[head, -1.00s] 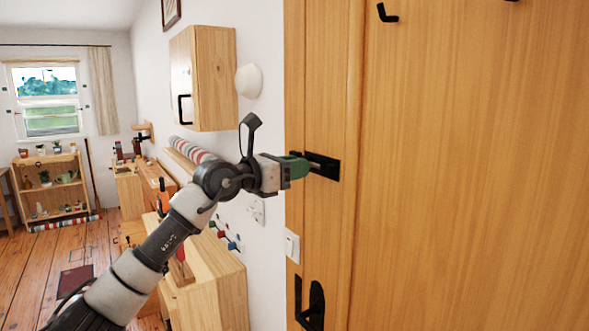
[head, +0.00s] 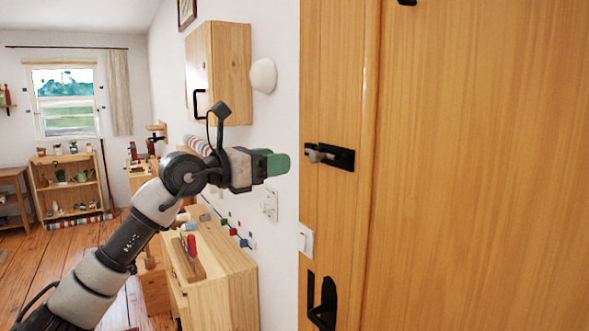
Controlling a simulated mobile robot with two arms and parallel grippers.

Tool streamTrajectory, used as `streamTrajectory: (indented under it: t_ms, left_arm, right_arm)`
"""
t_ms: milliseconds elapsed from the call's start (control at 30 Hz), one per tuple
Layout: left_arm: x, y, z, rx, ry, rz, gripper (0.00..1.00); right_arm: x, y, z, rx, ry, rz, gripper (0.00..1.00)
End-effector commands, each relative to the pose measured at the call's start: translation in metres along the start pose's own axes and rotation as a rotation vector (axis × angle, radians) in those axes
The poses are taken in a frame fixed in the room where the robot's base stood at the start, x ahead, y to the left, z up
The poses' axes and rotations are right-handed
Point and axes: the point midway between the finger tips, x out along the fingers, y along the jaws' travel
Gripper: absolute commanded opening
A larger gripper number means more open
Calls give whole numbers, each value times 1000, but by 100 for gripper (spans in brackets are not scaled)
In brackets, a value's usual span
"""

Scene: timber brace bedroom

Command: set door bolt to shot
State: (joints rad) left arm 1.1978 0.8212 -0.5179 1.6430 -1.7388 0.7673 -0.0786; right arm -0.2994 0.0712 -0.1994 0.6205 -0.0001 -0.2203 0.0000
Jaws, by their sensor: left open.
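My right gripper is out of view.
A black door handle (head: 322,303) is below the bolt, with a white switch (head: 305,239) above it. A wooden wall cabinet (head: 222,75) and a low wooden cabinet (head: 225,275) stand along the wall at left.

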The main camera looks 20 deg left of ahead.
Motion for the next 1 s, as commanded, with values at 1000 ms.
streamTrajectory:
  t_ms: [1000]
  left_arm:
    - [-4, 16, -59, -270, -9, -68, 52]
  right_arm:
    - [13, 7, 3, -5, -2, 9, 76]
